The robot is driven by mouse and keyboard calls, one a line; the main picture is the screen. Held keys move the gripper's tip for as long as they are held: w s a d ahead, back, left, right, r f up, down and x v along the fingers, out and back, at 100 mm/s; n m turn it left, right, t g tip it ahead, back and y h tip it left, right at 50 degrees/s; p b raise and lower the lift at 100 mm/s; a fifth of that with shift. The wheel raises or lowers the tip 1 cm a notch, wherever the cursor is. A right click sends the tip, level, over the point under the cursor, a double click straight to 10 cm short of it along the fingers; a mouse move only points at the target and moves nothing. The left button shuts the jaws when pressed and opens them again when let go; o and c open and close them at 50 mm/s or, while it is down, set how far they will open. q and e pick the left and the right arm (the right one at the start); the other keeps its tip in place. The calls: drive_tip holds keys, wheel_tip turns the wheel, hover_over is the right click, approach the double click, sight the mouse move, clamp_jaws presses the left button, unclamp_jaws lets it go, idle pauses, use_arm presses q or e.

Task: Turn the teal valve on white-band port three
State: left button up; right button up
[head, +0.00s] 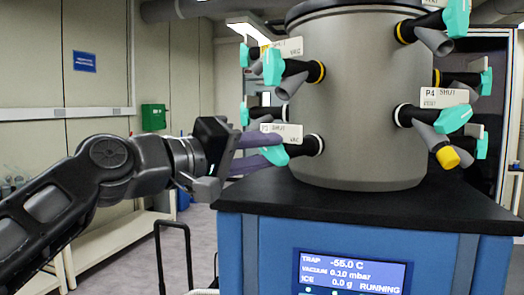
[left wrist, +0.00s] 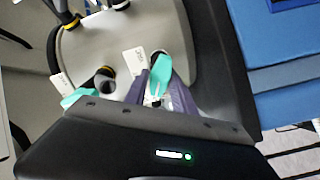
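The white-band port three (head: 304,146) is a black stub on the lower left of the grey drum. It carries a tag (head: 288,129) reading SHUT, and a teal valve (head: 275,155) at its outer end. My left gripper (head: 262,150) reaches in from the left, its purple fingers at the valve. In the left wrist view the teal valve (left wrist: 160,72) lies between the tips of the two spread fingers (left wrist: 160,92). I cannot tell whether either finger touches it. My right gripper is not in view.
The grey drum (head: 355,90) stands on a black top (head: 400,205) above a blue cabinet with a lit display (head: 350,272). Port P4 (head: 418,115), other teal-valved ports and a yellow-capped outlet (head: 447,157) surround the drum.

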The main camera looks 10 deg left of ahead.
use_arm(q)
drive_tip(key=shift+o, duration=0.7)
drive_tip(key=b+v, duration=0.1)
drive_tip(key=v, duration=0.6)
drive_tip(key=shift+s+a, duration=0.25)
drive_tip(key=shift+s, duration=0.1)
